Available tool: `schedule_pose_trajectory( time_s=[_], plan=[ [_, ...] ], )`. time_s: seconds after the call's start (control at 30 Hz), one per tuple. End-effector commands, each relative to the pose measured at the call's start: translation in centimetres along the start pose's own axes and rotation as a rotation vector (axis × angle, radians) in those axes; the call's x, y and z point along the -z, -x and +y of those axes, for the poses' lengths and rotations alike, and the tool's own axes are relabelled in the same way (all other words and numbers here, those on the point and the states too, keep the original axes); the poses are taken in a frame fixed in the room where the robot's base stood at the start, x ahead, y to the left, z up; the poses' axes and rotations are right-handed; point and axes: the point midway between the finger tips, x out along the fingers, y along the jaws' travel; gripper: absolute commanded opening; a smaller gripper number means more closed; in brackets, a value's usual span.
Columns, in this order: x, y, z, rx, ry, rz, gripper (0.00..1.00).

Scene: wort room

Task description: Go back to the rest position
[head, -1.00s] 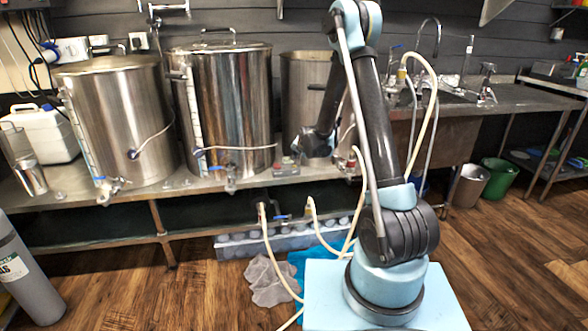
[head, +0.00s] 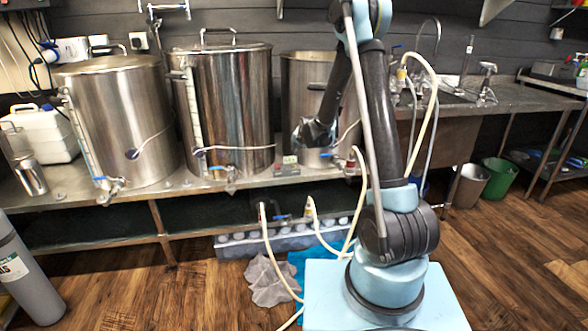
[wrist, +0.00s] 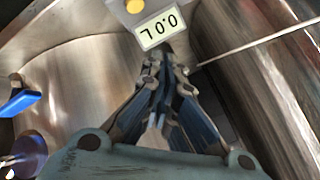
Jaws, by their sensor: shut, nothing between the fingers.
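My gripper (head: 300,142) hangs from my bent arm in front of the right-hand steel kettle, above the bench edge. In the wrist view my gripper (wrist: 165,65) has its fingers together with nothing between them. The fingertips are just below a small display (wrist: 158,27) reading "0.0 L", with a yellow button beside it. In the head view a small device (head: 287,165) sits on the bench near the gripper. I cannot tell whether the fingertips touch anything.
The middle kettle (head: 222,110), left kettle (head: 118,120) and right kettle (head: 295,85) stand on the steel bench (head: 60,205). Cream hoses (head: 268,240) run to the floor before my arm. A grey cylinder (head: 25,275) stands at left.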

Motion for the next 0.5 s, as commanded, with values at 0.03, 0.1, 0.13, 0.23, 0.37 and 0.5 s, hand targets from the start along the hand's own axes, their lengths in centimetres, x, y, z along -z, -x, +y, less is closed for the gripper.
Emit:
schedule_pose_trajectory(
  time_s=[0.03,0.1,0.13,0.23,0.37,0.5],
  plan=[
    [0.0,0.0,0.0,0.0,0.0,0.0,0.0],
    [0.0,0.0,0.0,0.0,0.0,0.0,0.0],
    [0.0,0.0,0.0,0.0,0.0,0.0,0.0],
    [0.1,0.2,0.1,-0.002,0.002,-0.001,0.0],
    [0.5,1.9,0.6,-0.017,0.013,-0.006,0.0],
    [1.2,5.4,1.6,-0.048,0.041,-0.021,0.0]
  ],
)
